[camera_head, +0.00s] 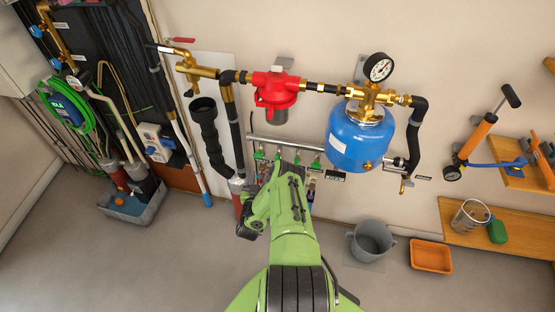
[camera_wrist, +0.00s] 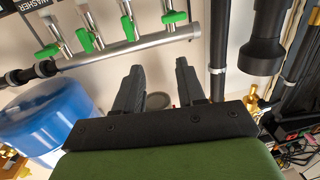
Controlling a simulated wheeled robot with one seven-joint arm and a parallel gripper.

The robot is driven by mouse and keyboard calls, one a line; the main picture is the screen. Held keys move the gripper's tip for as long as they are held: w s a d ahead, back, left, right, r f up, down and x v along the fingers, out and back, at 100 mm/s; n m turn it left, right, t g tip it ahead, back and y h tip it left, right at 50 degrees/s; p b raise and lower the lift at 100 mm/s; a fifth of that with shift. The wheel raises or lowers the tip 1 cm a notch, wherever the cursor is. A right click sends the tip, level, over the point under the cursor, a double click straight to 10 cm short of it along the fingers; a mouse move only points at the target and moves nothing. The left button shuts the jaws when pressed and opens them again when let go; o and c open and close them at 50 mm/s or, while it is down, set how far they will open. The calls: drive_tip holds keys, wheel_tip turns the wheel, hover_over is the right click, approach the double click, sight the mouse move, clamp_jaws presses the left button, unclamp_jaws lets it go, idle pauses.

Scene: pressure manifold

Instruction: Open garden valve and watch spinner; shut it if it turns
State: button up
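Several small valves with green handles hang from a grey manifold pipe (camera_head: 288,143) on the wall. In the wrist view the manifold pipe (camera_wrist: 130,48) appears with its green handles (camera_wrist: 174,17) along it. One label there reads "WASHER"; I cannot tell which valve is the garden one. My gripper (camera_wrist: 158,66) is open and empty, its two dark fingers apart and near the manifold, with no handle visibly between them. In the head view my green arm covers the gripper and part of the area below the valves. I cannot identify the spinner.
A blue pressure tank (camera_head: 357,140) with a gauge (camera_head: 378,68) stands right of the manifold, and a red filter (camera_head: 275,92) is above it. A dark vertical pipe is on the left. A grey bucket (camera_head: 371,241) and orange tray (camera_head: 431,256) sit on the floor.

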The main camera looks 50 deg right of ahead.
drive_tip(key=s+f+m+g+h, duration=0.1)
drive_tip(key=s+f, duration=0.1)
drive_tip(key=s, duration=0.2)
drive_tip(key=b+x, duration=1.5)
drive_tip(key=shift+s+d+f, duration=0.1)
drive_tip(key=shift+f, duration=0.1)
clamp_jaws()
